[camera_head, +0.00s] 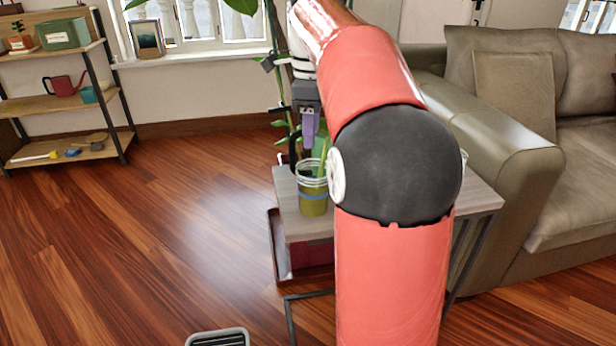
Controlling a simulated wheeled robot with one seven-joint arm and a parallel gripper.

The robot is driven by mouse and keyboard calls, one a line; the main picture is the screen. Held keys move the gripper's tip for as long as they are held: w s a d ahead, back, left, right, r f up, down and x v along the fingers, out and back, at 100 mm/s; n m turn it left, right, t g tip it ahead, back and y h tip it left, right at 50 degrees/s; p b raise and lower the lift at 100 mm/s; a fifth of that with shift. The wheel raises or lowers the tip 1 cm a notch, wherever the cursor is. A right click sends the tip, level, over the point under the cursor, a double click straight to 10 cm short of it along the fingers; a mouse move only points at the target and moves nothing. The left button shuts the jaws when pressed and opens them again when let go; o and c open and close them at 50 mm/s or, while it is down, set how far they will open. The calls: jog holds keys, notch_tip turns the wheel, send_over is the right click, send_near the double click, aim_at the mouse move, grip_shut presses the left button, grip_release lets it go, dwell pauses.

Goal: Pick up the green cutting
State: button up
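A green cutting (322,158) shows as a pale green stem standing in a clear jar (313,200) with a blue band and greenish contents. The jar stands upright near the left edge of a small grey wooden table (300,228). My gripper (307,146) points down just above the jar's rim, close to the stem's left side. Its dark body and a purple part show, but its fingertips are small and partly hidden. I cannot tell whether it touches the stem. My red arm and black elbow hide the table's middle.
A leafy plant (281,126) rises behind the gripper near the window. A beige sofa (500,150) stands right of the table. A shelf (60,103) with a red watering can (63,86) is at left. A floor vent (218,338) lies in front; the left floor is clear.

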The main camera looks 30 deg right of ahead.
notch_tip(320, 180, down, 6)
jog(key=b, duration=0.1)
jog(key=shift+s+d+f, duration=0.2)
jog(key=shift+s, duration=0.1)
jog(key=shift+c, duration=0.2)
grip_shut()
jog(key=shift+o, duration=0.2)
grip_release()
